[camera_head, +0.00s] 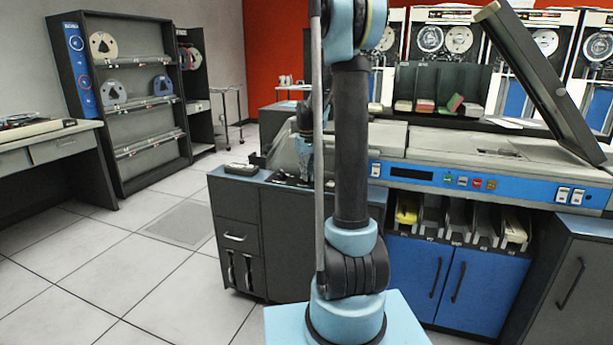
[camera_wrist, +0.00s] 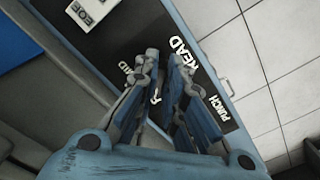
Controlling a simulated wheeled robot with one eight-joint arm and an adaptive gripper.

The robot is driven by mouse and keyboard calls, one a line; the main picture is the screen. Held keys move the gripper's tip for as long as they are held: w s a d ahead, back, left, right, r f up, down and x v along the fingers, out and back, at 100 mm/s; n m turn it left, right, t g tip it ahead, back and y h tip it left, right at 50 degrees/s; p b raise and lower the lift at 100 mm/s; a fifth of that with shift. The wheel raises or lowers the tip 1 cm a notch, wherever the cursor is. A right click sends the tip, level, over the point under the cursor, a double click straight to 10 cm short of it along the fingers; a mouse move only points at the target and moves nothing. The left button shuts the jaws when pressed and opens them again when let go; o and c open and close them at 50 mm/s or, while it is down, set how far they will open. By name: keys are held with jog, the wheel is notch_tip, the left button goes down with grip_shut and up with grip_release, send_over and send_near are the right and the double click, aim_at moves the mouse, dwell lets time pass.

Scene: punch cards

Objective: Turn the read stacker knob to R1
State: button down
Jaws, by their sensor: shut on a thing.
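A dark control panel (camera_wrist: 118,38) with white lettering fills the upper middle of the wrist view. The READ label (camera_wrist: 183,62) is just right of my fingertips, and the PUNCH label (camera_wrist: 217,108) is further down to the right. My gripper (camera_wrist: 164,66) has its two fingers reaching down to the panel beside the READ label, shut on the read stacker knob. The knob is hidden by the fingers, and I cannot tell which mark it points to. In the head view my arm hides most of the gripper over the dark cabinet's top (camera_head: 262,177).
The card machine (camera_head: 470,181) with a blue front strip stands right of the cabinet, above card bins (camera_head: 458,222) and blue doors. A small grey item (camera_head: 240,168) lies on the cabinet's left edge. The tiled floor (camera_head: 110,270) at left is clear.

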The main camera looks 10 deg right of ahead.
jog(key=shift+n, duration=0.5)
jog(key=c, duration=1.7)
grip_release()
notch_tip(320, 180, up, 12)
jog(key=shift+w+f, duration=0.1)
